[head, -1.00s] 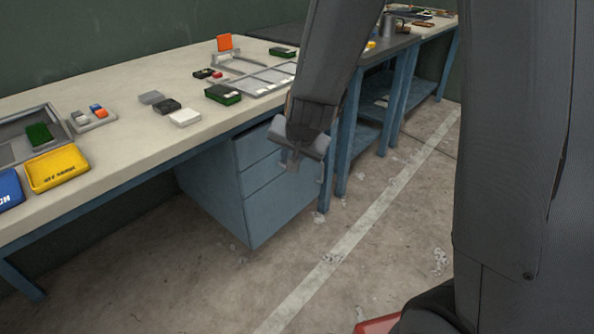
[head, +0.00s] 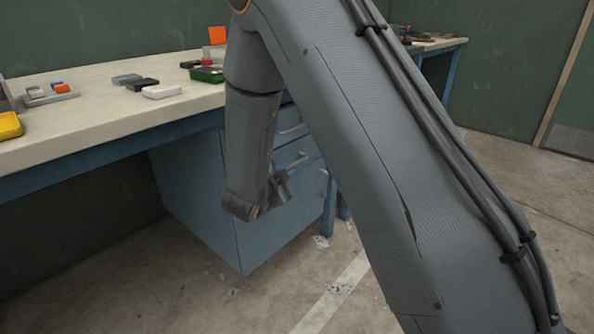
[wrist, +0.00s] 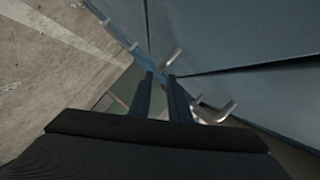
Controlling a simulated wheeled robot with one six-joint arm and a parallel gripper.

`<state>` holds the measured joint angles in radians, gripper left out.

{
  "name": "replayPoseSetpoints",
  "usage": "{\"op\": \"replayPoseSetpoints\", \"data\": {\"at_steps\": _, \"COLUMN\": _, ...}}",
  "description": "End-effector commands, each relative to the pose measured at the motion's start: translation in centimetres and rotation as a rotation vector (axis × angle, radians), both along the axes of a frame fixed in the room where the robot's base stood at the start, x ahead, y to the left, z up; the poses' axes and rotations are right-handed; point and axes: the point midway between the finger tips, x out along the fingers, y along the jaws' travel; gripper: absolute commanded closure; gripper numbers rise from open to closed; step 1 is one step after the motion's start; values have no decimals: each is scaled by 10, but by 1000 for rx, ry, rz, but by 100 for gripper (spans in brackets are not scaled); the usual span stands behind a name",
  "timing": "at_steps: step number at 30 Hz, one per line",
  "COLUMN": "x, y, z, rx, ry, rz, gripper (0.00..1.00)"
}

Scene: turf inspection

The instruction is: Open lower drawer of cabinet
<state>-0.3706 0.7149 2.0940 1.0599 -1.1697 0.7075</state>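The blue-grey cabinet (head: 200,190) stands under the workbench. Its upper drawer handle (head: 291,129) and a lower handle (head: 292,160) show on the front, and its drawers look shut. My gripper (head: 281,188) is close to the front, just below that lower handle. My arm hides part of the drawer fronts. In the wrist view, the two dark fingers of my gripper (wrist: 162,76) are apart with a narrow gap. One metal handle (wrist: 170,58) is at the fingertips; I cannot tell whether it lies between them. Another handle (wrist: 216,112) is beside the right finger.
A blue bench leg (head: 329,205) stands just right of the cabinet.

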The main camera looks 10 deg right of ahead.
Motion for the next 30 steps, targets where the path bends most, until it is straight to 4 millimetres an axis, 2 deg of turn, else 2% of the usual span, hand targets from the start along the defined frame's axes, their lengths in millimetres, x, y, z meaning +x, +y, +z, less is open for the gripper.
{"op": "replayPoseSetpoints", "data": {"at_steps": 5, "x": 10, "y": -7, "z": -5, "rx": -1, "ry": -10, "rz": -9, "gripper": 83}}
{"op": "replayPoseSetpoints", "data": {"at_steps": 18, "x": 58, "y": -40, "z": -18, "rx": 0, "ry": -8, "rz": -8, "gripper": 83}}
{"op": "replayPoseSetpoints", "data": {"at_steps": 29, "x": 63, "y": -43, "z": -18, "rx": -1, "ry": -7, "rz": -5, "gripper": 83}}
{"op": "replayPoseSetpoints", "data": {"at_steps": 30, "x": 63, "y": -43, "z": -18, "rx": -1, "ry": -7, "rz": -5, "gripper": 86}}
